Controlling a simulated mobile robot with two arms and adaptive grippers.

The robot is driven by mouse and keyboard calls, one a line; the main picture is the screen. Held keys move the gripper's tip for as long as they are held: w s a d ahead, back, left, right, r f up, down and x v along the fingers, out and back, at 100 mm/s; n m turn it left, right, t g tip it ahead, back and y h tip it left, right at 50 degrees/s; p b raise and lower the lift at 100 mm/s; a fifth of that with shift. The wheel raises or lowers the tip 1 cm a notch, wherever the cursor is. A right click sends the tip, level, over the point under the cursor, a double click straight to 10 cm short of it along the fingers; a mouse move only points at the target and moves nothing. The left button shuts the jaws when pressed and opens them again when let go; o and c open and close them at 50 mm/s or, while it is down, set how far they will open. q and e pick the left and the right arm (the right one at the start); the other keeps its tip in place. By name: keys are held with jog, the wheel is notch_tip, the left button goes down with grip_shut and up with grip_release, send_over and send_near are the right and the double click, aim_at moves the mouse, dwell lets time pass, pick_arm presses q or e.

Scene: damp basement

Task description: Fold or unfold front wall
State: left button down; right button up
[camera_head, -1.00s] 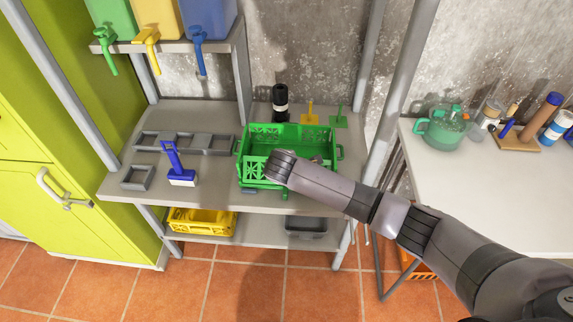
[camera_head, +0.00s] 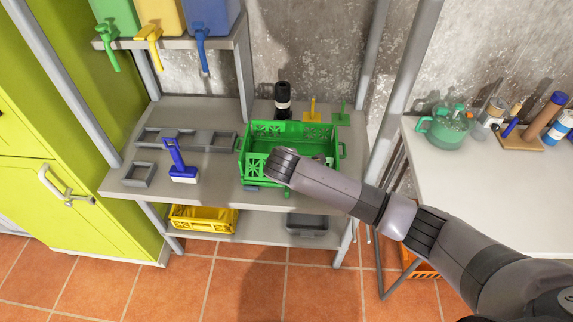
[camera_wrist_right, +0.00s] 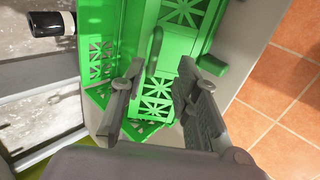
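The green crate (camera_head: 290,131) with lattice walls stands on the grey workbench; its back wall is upright. A lattice panel shows at its front left, but my right arm hides much of the front wall, so its tilt is unclear. My right gripper reaches in over the crate's front from the right, its fingertips hidden in the head view. In the right wrist view the gripper (camera_wrist_right: 162,72) is open, with its two fingers apart and green crate parts (camera_wrist_right: 165,95) behind and between them. I cannot tell whether it touches them. My left gripper is out of view.
Dispensers (camera_head: 160,20) sit on the upper shelf. A yellow crate (camera_head: 203,219) is below. A white table (camera_head: 480,185) is at right.

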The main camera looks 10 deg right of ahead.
jog(key=v, duration=0.9)
